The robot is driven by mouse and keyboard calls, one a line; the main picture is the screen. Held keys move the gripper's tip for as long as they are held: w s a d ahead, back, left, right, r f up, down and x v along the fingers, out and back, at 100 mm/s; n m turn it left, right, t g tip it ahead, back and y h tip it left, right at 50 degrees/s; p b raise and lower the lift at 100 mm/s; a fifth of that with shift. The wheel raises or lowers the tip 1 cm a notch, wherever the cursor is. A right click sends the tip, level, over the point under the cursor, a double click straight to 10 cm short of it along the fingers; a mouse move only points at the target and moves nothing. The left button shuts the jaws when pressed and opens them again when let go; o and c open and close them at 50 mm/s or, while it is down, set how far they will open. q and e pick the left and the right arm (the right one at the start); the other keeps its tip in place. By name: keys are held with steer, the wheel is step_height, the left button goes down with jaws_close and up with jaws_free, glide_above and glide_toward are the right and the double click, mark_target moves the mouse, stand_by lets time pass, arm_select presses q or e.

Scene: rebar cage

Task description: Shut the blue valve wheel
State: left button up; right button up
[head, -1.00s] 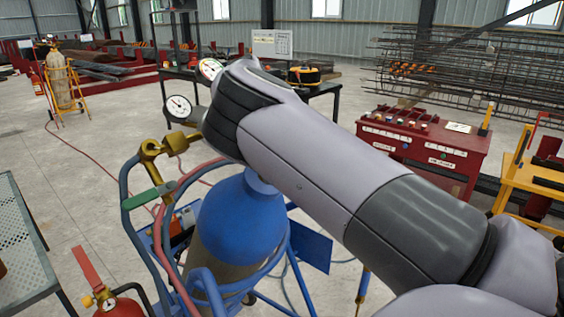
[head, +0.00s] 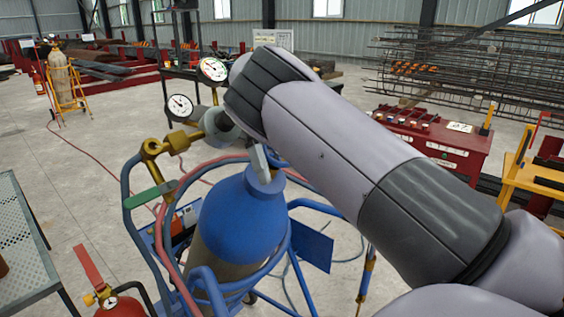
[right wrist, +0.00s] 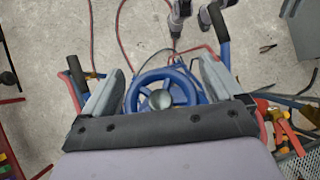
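The blue valve wheel (right wrist: 136,97) shows in the right wrist view, with spokes and a grey hub. It lies between the two grey fingers of my right gripper (right wrist: 161,76). The fingers are spread apart, one on each side of the rim; whether either touches it I cannot tell. In the head view my right gripper (head: 243,143) is partly visible above the neck of the blue-topped cylinder (head: 240,218), and the wheel is hidden there. My left gripper is not in view.
Two gauges (head: 180,107) and a brass regulator (head: 155,150) stand left of my right gripper. Blue and red hoses and the blue cart frame (head: 128,205) surround the cylinder. A red extinguisher (head: 118,305) is at the lower left. A red control box (head: 455,150) stands to the right.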

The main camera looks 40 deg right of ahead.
steer(key=shift+w+d+n+h, duration=0.1)
steer(key=shift+d+n+h, duration=0.1)
steer(key=shift+n+h, duration=0.8)
steer(key=shift+d+n+h, duration=0.2)
steer(key=shift+n+h, duration=0.5)
steer(key=shift+h, duration=0.5)
steer(key=shift+d+n+t+h, duration=0.1)
steer(key=shift+n+t+h, duration=0.2)
steer(key=shift+n+h, duration=0.25)
